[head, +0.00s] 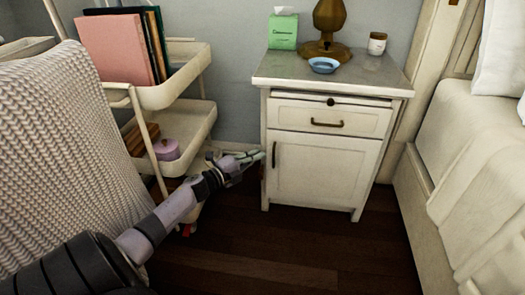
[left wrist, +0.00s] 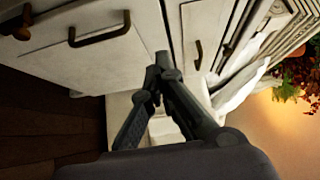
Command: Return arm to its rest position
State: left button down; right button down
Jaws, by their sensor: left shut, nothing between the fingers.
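My left arm comes in from the lower left of the head view. Its gripper (head: 253,158) is beside the left edge of the white nightstand (head: 322,172), level with its lower door. In the left wrist view my left gripper (left wrist: 155,72) has its fingertips together, with nothing between them. The nightstand's front (left wrist: 110,55) fills the upper part of that view, with dark handles on it. I cannot tell whether the fingers touch the nightstand. My right gripper shows in neither view.
A cream cart (head: 178,92) with books (head: 115,48) stands left of the nightstand. A knitted throw (head: 60,150) is at the left, the bed (head: 480,140) at the right. A tissue box (head: 284,31), blue bowl (head: 323,65) and brass lamp base (head: 327,20) stand on the nightstand. Dark floor (head: 290,250) is clear in front.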

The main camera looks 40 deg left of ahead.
pick_arm(q)
jog(key=s+a+p, duration=0.1)
jog(key=s, duration=0.5)
jog(key=shift+s+a+r+p, duration=0.15)
jog(key=shift+a+p, duration=0.1)
jog(key=shift+p, duration=0.1)
